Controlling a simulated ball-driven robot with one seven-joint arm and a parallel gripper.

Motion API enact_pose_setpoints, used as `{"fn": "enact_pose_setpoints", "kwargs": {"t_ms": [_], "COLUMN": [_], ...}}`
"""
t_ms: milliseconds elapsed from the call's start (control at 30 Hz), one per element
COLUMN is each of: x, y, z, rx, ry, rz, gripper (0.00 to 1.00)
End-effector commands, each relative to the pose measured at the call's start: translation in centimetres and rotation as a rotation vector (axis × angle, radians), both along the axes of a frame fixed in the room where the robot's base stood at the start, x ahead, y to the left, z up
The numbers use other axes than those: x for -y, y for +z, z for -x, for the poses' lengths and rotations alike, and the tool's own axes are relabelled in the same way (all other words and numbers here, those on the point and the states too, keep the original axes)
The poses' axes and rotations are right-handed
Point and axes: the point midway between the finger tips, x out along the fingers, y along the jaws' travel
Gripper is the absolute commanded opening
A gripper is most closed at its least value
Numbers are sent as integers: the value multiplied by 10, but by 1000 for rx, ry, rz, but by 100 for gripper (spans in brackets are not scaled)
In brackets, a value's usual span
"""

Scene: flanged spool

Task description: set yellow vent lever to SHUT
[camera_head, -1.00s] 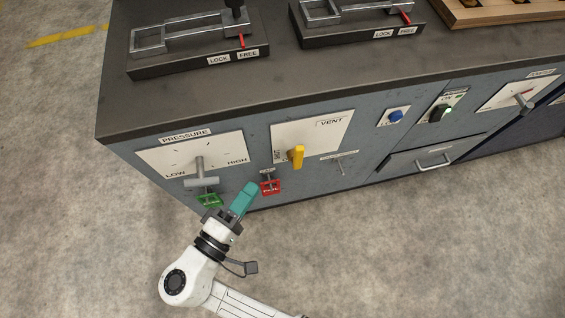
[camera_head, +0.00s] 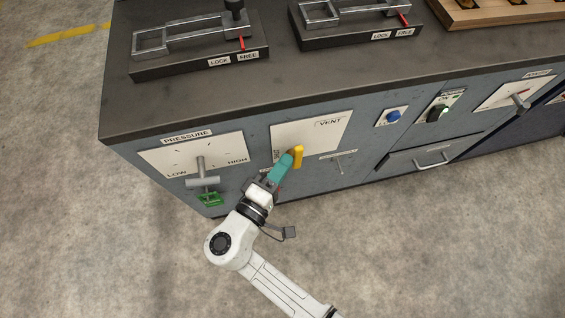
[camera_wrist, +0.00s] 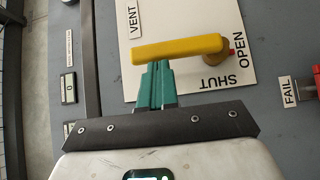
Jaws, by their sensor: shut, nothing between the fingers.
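The yellow vent lever (camera_head: 299,158) sits on the white VENT plate (camera_head: 325,132) on the cabinet front. In the wrist view the lever (camera_wrist: 180,48) runs from its round pivot at the right, beside the OPEN and SHUT labels, out to the left. My gripper (camera_head: 289,158) is at the lever's left side in the head view. In the wrist view its teal fingers (camera_wrist: 156,75) are together and empty, with the tips right at the lever's lower edge. I cannot tell whether they touch it.
The PRESSURE T-handle (camera_head: 202,180) and a green tag (camera_head: 209,199) are to the left. A red part (camera_wrist: 312,104) shows by the FAIL label.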

Motion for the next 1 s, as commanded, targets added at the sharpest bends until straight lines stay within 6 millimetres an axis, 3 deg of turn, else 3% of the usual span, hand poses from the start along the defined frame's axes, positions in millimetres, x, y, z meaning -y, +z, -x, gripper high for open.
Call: {"fn": "enact_pose_setpoints", "kwargs": {"t_ms": [467,1000], "x": [9,51], "y": [7,13], "z": [-2,-14], "rx": [-31,-164], "ry": [-1,-5], "rz": [-109,-572], "gripper": [0,0]}}
